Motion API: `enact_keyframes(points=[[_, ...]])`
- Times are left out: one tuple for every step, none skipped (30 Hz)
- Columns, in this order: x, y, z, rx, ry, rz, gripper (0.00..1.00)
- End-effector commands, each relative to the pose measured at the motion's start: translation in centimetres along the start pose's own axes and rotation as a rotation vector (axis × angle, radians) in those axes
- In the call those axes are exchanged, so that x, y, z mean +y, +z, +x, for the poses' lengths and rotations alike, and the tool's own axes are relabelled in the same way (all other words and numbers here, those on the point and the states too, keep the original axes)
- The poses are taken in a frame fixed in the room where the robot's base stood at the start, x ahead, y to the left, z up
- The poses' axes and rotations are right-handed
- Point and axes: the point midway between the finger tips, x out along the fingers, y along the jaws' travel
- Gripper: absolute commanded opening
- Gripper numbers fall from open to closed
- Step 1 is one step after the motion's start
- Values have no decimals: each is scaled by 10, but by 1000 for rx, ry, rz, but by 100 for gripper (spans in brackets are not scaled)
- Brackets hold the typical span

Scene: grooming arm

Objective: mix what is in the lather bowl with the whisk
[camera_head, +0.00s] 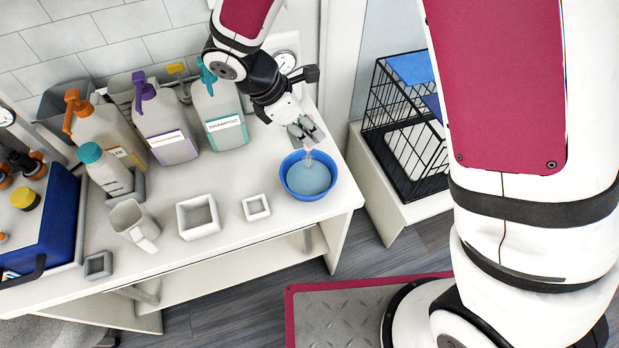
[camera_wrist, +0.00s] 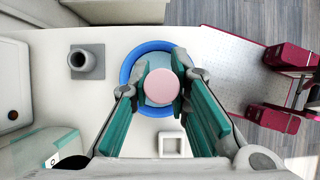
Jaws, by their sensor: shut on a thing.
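The lather bowl (camera_head: 287,183) is blue and stands near the right end of the table, with pale blue contents (camera_head: 306,182) in it. Its rim also shows in the wrist view (camera_wrist: 126,72). My gripper (camera_head: 307,134) is above the bowl's far side, shut on the whisk (camera_head: 309,157). In the wrist view the whisk's round pink handle end (camera_wrist: 161,87) sits between the green-padded fingers. The whisk points down into the bowl. Its lower end is hard to make out, so I cannot tell how deep it reaches.
A shampoo bottle (camera_head: 222,122) and other pump bottles stand at the back left. A small white square tray (camera_head: 256,207), a larger square holder (camera_head: 198,217) and a grey-white jug (camera_head: 133,222) lie left of the bowl. The table's right edge is close to the bowl.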

Motion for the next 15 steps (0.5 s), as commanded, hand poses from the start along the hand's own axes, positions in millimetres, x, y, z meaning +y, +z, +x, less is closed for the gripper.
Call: enact_keyframes(points=[[0, 0, 0, 0, 0, 0, 0], [0, 0, 0, 0, 0, 0, 0], [0, 0, 0, 0, 0, 0, 0], [0, 0, 0, 0, 0, 0, 0], [0, 0, 0, 0, 0, 0, 0], [0, 0, 0, 0, 0, 0, 0], [0, 0, 0, 0, 0, 0, 0], [0, 0, -1, 0, 0, 0, 0], [0, 1, -1, 0, 0, 0, 0], [0, 1, -2, 0, 0, 0, 0], [0, 2, -4, 0, 0, 1, 0], [0, 3, -6, 0, 0, 1, 0], [-1, 4, -7, 0, 0, 1, 0], [-1, 5, -9, 0, 0, 2, 0], [-1, 6, -12, 0, 0, 2, 0]])
